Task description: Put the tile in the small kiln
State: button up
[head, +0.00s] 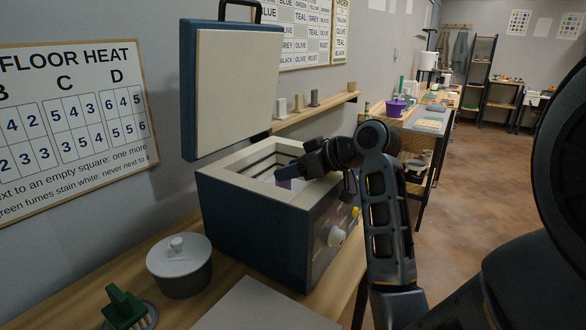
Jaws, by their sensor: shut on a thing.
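The small kiln (250,222) stands on the wooden bench, a dark blue box with a pale rim. Its lid (237,92) is raised, showing a pale inner face. My gripper (287,175) reaches in from the right over the open top and points down-left into the chamber. It is shut on a small purplish piece, which I take to be the tile (284,184). Only a sliver of the tile shows; my fingers and wrist hide the rest. I cannot tell whether it touches the kiln floor, most of which is hidden.
A lidded grey pot (180,268) and a green brush (126,308) stand left of the kiln. A floor heat chart (72,118) hangs on the left wall. A shelf (318,108) with small sample pieces is behind. A purple container (396,108) is on the far bench. Floor at right is clear.

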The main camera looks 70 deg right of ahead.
jog(key=shift+f, duration=0.1)
jog(key=o, duration=1.4)
jog(key=shift+r, duration=0.2)
jog(key=v, duration=1.2)
jog(key=shift+f, duration=0.1)
